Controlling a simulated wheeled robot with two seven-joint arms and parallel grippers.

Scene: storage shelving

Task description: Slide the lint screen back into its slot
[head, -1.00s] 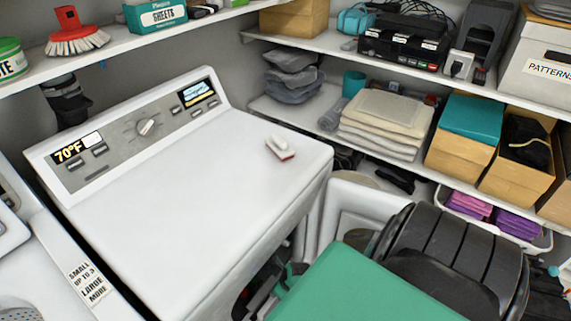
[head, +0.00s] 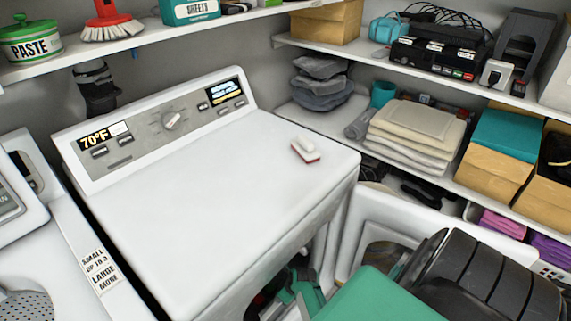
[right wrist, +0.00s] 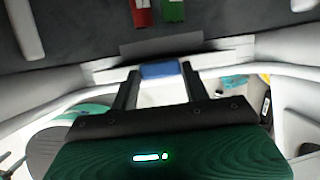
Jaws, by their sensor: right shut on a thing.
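In the right wrist view, my right gripper (right wrist: 160,74) has its two dark fingers shut on a small blue piece (right wrist: 160,70), which looks like the grip of the lint screen. A pale area shows below it between the fingers; I cannot tell whether that is the screen's body. It is at the white lip (right wrist: 222,60) of the dryer opening; the slot itself cannot be made out. In the head view, the dryer (head: 215,195) hides my right fingertips. My left gripper is not seen.
The open dryer door (head: 400,215) stands right of the opening. A red-and-white brush (head: 306,150) lies on the dryer top. Shelves with folded towels (head: 410,135) and boxes (head: 498,160) line the back. Red (right wrist: 142,12) and green (right wrist: 173,10) things lie beyond the lip.

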